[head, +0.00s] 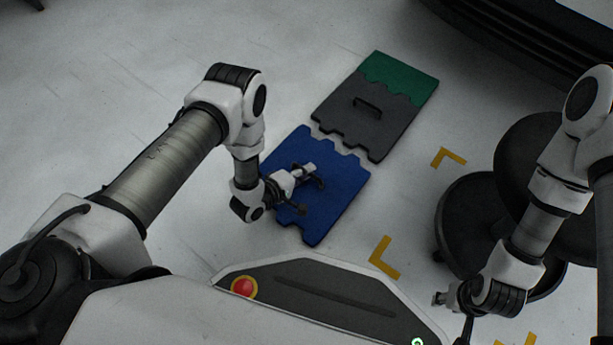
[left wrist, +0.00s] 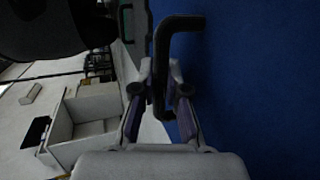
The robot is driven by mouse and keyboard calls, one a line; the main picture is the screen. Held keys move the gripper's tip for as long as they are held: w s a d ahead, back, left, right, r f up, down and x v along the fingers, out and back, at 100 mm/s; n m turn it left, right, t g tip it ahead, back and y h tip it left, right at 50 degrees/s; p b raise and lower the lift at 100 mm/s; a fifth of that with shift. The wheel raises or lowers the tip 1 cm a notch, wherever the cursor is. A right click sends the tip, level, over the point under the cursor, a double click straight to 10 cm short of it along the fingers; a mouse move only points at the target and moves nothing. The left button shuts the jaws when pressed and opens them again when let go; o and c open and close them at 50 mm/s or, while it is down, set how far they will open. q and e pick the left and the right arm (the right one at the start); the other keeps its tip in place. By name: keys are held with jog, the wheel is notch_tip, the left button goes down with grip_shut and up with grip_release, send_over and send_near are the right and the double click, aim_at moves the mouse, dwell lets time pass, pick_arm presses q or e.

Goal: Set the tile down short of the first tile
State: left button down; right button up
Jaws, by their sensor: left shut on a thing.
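The blue tile (head: 343,172) has notched edges and a black handle (left wrist: 165,65). My left gripper (head: 312,192) is over its middle, and the left wrist view shows the fingers (left wrist: 160,90) closed on the handle. The dark grey tile (head: 345,95), with its own black handle, lies on the floor beyond it, toward the upper right. A narrow strip of floor shows between their facing notched edges. I cannot tell whether the blue tile touches the floor or hangs just above it. My right gripper (head: 447,302) is at the lower right, away from the tiles; its jaws are unclear.
A green piece (head: 402,78) adjoins the grey tile's far edge. Yellow corner marks (head: 384,258) are on the floor right of the tiles. A round black stool-like object (head: 452,215) stands at the right. Pale floor left of the tiles is clear.

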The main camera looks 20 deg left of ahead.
pick_arm(q)
jog(key=shift+f, duration=0.15)
pick_arm(e)
jog(key=shift+w+f, duration=0.1)
jog(key=shift+f, duration=0.05)
pick_arm(q)
jog(key=shift+f, duration=0.2)
pick_arm(e)
jog(key=shift+f, duration=0.15)
pick_arm(q)
jog(key=c, duration=1.2)
grip_release()
